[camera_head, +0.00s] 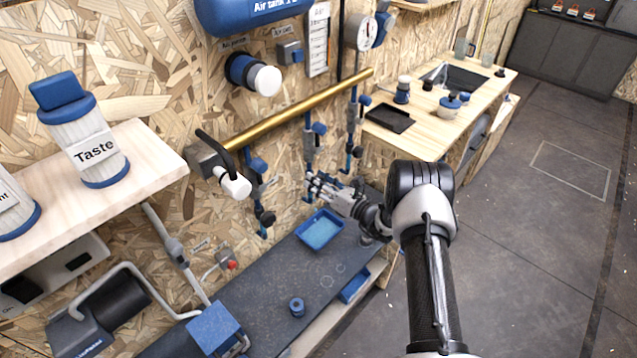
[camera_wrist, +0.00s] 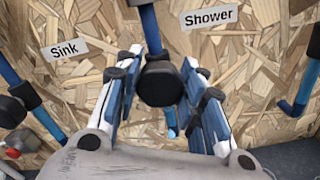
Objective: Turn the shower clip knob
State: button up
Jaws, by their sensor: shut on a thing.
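The shower clip knob (camera_wrist: 161,82) is a black, faceted, rounded knob on a blue pipe, beside the "Shower" label (camera_wrist: 209,18) in the wrist view. My gripper (camera_wrist: 160,68) has its blue-and-white fingers on both sides of the knob and is shut on it. In the head view my gripper (camera_head: 318,187) reaches the wall at the lower part of the middle blue pipe (camera_head: 309,145). The knob is hard to make out there behind the fingers.
The "Sink" label (camera_wrist: 65,49) and another dark knob (camera_wrist: 12,110) are to the left in the wrist view. A blue tray (camera_head: 320,231) and a small blue spool (camera_head: 297,307) are on the dark bench (camera_head: 262,290). A brass rail (camera_head: 300,108) runs along the wall above.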

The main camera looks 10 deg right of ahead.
jog(key=o, duration=1.1)
jog(key=v, duration=1.2)
